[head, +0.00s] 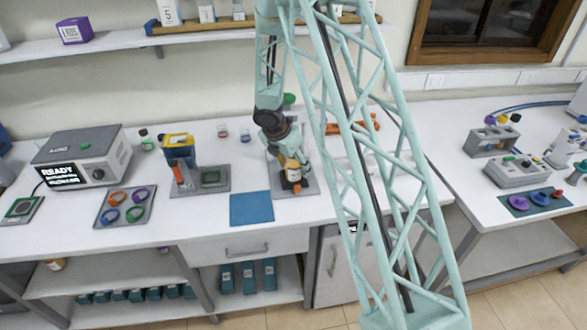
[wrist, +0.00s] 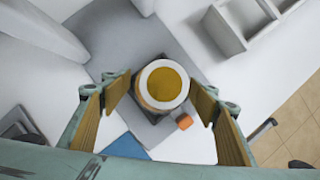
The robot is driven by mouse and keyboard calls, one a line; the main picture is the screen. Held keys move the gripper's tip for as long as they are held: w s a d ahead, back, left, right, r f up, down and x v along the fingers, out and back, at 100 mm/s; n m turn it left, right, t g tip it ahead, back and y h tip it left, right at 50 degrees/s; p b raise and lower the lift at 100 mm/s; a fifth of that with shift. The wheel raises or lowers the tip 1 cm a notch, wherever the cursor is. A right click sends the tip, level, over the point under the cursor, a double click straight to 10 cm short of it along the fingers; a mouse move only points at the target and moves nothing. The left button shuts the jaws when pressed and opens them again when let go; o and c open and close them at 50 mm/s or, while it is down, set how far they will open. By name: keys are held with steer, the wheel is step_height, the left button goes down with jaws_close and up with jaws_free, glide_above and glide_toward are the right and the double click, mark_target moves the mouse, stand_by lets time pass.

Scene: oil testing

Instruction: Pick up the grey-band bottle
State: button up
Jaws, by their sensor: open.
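A squat amber bottle with a pale label (head: 292,171) stands upright on a grey plate (head: 309,185) on the long bench. In the wrist view it shows from above as a yellow-brown disc with a white rim (wrist: 165,84). A grey band on it cannot be made out. My gripper (wrist: 160,97) is open, with its brown-padded fingers on the left and right of the bottle and a gap on each side. In the head view my gripper (head: 283,147) points down over the bottle and hides part of it.
A small orange part (wrist: 184,121) sits beside the bottle. A blue mat (head: 251,208) lies at the front left. A grey-based stand (head: 205,181) and a tray with coloured rings (head: 125,207) are further left. A pale column (wrist: 50,30) stands near the bottle in the wrist view.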

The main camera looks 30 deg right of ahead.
mark_target(294, 161)
steer(key=c, duration=1.2)
steer(key=shift+r, duration=0.1)
steer(key=shift+c, duration=0.2)
steer(key=r, duration=0.1)
steer(key=s+r, duration=0.1)
steer(key=r, duration=0.1)
steer(key=shift+s+a+r, duration=0.2)
steer(key=shift+s+a, duration=0.1)
steer(key=shift+s, duration=0.1)
steer(key=s+a+b, duration=0.2)
steer(key=s, duration=0.4)
steer(key=s+a+r+b, duration=0.1)
steer(key=s+a+b, duration=0.1)
steer(key=s, duration=0.5)
steer(key=shift+s+r+b, duration=0.2)
steer(key=shift+s+b, duration=0.05)
steer(key=shift+b, duration=0.15)
